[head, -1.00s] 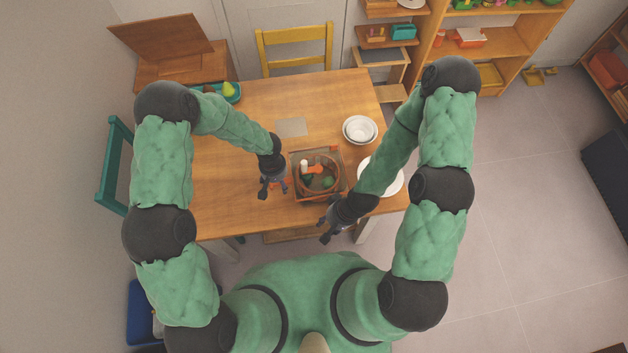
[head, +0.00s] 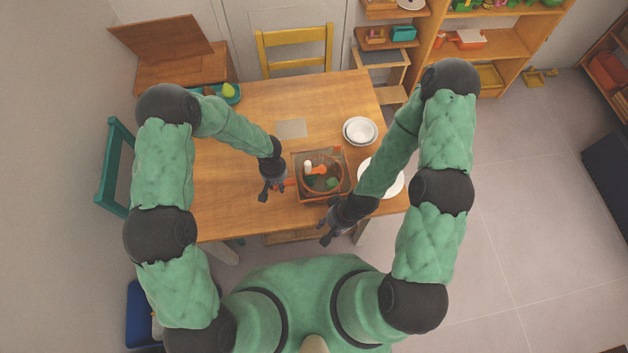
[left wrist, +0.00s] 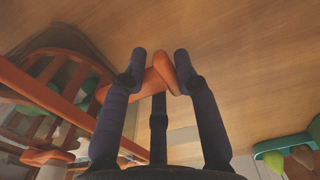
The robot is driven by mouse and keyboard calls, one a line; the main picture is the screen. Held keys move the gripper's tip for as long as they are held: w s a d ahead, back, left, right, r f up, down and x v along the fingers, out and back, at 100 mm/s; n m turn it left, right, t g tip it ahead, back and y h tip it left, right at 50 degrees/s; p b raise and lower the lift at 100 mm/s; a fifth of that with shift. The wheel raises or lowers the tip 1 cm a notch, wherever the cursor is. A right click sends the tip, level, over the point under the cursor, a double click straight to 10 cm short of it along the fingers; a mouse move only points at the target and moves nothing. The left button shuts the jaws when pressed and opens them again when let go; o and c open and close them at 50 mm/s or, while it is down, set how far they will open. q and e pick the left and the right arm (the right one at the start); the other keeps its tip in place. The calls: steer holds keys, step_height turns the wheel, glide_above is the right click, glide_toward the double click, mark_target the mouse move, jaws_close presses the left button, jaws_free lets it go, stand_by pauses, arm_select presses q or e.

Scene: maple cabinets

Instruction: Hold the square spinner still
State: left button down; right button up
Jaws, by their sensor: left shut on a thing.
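The square spinner (head: 298,197) is a see-through square tub on the table with a round orange basket (head: 337,192) inside; orange, white and green items lie in it. My left gripper (head: 272,190) is at the spinner's left side. In the left wrist view my left gripper (left wrist: 161,68) is shut on an orange handle (left wrist: 160,78); the spinner's orange rim (left wrist: 45,92) fills the left of that view. How the handle joins the spinner is hidden. My right gripper (head: 326,232) hangs in front of the spinner, apart from it, with its fingers spread and empty.
A white plate (head: 394,186) lies right of the spinner, partly behind my right arm. White bowls (head: 360,131) and a grey sheet (head: 291,128) lie behind it. A teal tray (head: 232,97) with fruit is at the back left. The table's left part is clear.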

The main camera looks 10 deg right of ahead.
steer(key=shift+f, duration=0.15)
steer(key=shift+f+b, duration=0.35)
steer(key=shift+b, duration=0.15)
stand_by(1.7)
